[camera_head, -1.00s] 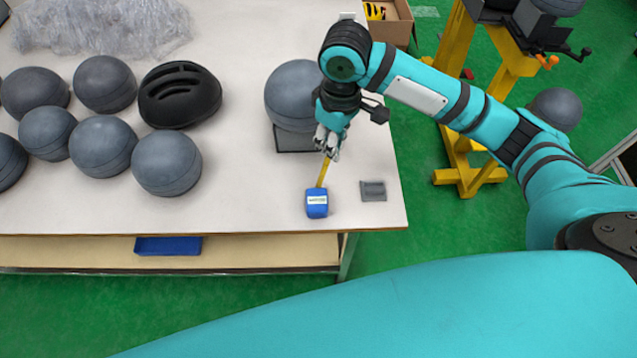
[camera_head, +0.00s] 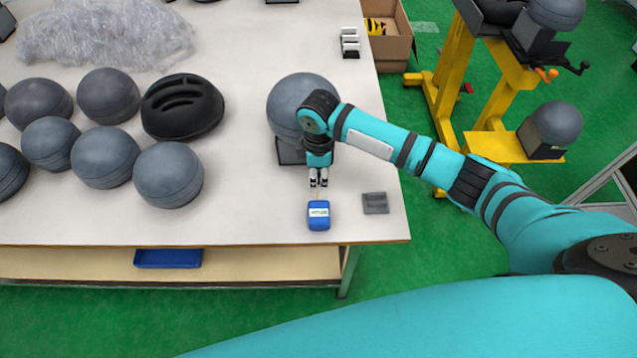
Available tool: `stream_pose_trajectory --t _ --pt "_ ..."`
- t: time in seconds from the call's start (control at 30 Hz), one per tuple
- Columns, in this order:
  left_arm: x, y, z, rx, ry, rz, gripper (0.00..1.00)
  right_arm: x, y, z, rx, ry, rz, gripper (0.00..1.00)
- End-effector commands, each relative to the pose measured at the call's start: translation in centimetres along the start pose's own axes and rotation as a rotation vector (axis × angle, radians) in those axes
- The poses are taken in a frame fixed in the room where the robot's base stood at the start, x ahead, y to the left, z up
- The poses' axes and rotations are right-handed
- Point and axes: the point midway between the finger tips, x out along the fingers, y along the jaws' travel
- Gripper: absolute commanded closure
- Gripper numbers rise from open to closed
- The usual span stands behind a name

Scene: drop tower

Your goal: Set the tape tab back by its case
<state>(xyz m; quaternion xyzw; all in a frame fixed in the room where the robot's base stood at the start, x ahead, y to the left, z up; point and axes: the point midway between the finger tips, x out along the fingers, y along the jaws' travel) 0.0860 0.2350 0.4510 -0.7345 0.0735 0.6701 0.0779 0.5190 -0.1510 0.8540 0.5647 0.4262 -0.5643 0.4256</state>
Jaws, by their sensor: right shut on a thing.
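The blue tape case (camera_head: 319,216) with a pale label lies near the front right of the white table. A short bit of yellow tape (camera_head: 319,199) shows between the case and my right gripper (camera_head: 318,184). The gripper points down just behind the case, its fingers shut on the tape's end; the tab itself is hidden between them. My left gripper is not in view.
A small grey block (camera_head: 375,203) lies right of the case. A grey ball on a dark stand (camera_head: 291,151) is behind my right gripper. Several grey balls and a black helmet (camera_head: 182,106) stand at the left. The table's front edge (camera_head: 200,243) is close to the case.

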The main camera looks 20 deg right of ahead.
Motion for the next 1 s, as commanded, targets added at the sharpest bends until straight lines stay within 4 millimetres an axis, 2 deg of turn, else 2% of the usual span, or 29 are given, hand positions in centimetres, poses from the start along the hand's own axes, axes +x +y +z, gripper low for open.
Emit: stream_pose_trajectory --t 0.3,0.7,0.73,0.9,1.0 --pt "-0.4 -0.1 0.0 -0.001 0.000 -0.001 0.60 3.8 -0.1 0.0 0.001 -0.001 -0.001 1.00" --pt "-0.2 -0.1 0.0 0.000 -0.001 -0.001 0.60 4.3 0.0 0.0 0.001 0.000 0.001 1.00" --pt "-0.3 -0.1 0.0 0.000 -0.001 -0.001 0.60 4.3 0.0 0.0 0.000 0.000 0.001 0.85" --pt "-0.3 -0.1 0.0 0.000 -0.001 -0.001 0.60 4.3 0.0 0.0 0.001 0.000 0.001 0.63" --pt "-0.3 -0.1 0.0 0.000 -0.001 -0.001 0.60 4.3 0.0 0.0 0.001 0.000 0.001 0.63"
